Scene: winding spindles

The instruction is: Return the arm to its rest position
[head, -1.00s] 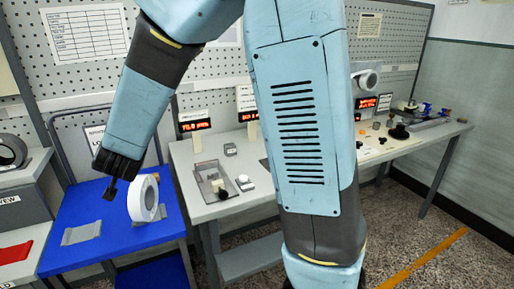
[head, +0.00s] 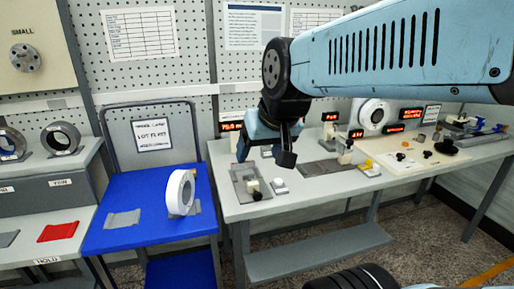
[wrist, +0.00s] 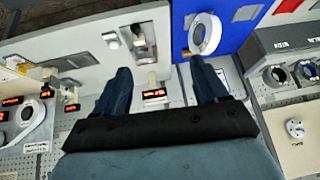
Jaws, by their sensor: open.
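My gripper (head: 265,158) hangs from my blue arm in the head view, in front of the grey bench's left part. The wrist view also shows my gripper (wrist: 160,66), its two dark blue fingers spread wide with nothing between them. My arm reaches in from the upper right, with its elbow bent. A white ring (head: 175,191) stands upright on the blue table, to the left of my gripper and apart from it. It also shows in the wrist view (wrist: 213,31).
The blue table (head: 130,190) stands left of the grey bench (head: 300,195). The bench bears a metal tray fixture (head: 244,181), red displays (head: 411,114) and small parts. A rack with dark rings (head: 61,138) is far left. A pegboard wall stands behind.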

